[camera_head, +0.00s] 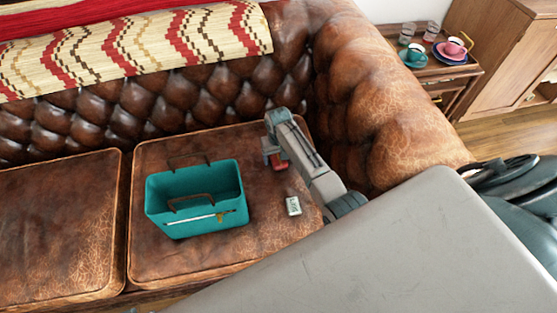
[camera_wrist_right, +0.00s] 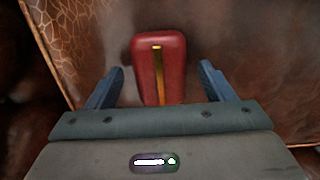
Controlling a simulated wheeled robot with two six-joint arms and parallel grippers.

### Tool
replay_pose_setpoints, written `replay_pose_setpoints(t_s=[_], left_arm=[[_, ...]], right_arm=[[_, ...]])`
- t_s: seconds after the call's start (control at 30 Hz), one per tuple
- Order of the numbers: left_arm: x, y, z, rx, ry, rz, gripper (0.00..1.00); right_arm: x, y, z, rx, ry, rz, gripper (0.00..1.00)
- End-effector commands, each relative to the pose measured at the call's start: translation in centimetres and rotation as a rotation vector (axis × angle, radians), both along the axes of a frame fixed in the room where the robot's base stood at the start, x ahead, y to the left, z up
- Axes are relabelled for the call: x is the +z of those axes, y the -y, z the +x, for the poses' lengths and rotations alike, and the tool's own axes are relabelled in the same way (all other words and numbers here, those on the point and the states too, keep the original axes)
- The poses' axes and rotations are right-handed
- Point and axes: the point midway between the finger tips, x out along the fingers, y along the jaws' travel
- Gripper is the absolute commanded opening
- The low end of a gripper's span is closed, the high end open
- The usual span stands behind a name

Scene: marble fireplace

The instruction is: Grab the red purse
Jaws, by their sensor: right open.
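The red purse (camera_wrist_right: 172,75) lies on the brown leather seat cushion. It is small, with a gold strip down its middle. In the right wrist view it sits between the two spread fingers of my right gripper (camera_wrist_right: 160,88), with a gap on each side. In the head view only a small part of the red purse (camera_head: 279,162) shows beside my right gripper (camera_head: 272,155), which reaches down over the right part of the cushion. The purse's near end is hidden behind the gripper body in the wrist view. My left gripper is not in view.
A teal bag (camera_head: 196,205) with brown handles stands left of the purse on the cushion. A small pale labelled item (camera_head: 293,206) lies just in front of the purse. The tufted sofa arm (camera_head: 385,95) rises at the right. A side table (camera_head: 435,68) holds cups and glasses.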

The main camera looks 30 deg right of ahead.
Motion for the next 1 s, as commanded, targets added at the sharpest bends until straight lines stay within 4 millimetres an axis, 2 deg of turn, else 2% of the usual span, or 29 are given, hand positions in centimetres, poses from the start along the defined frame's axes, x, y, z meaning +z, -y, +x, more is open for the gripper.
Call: replay_pose_setpoints(t_s=[0.2,0.47,0.77,1.0], left_arm=[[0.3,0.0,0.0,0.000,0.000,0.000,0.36],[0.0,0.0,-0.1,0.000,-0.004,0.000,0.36],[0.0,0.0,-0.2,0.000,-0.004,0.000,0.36],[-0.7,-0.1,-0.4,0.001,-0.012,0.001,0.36]], right_arm=[[-0.1,0.0,0.0,0.000,0.001,0.000,0.75],[-0.1,0.0,0.0,0.000,0.000,0.000,0.26],[0.1,0.0,0.0,0.000,0.001,0.000,0.26],[2.2,0.0,0.1,0.000,0.002,0.000,0.26]])
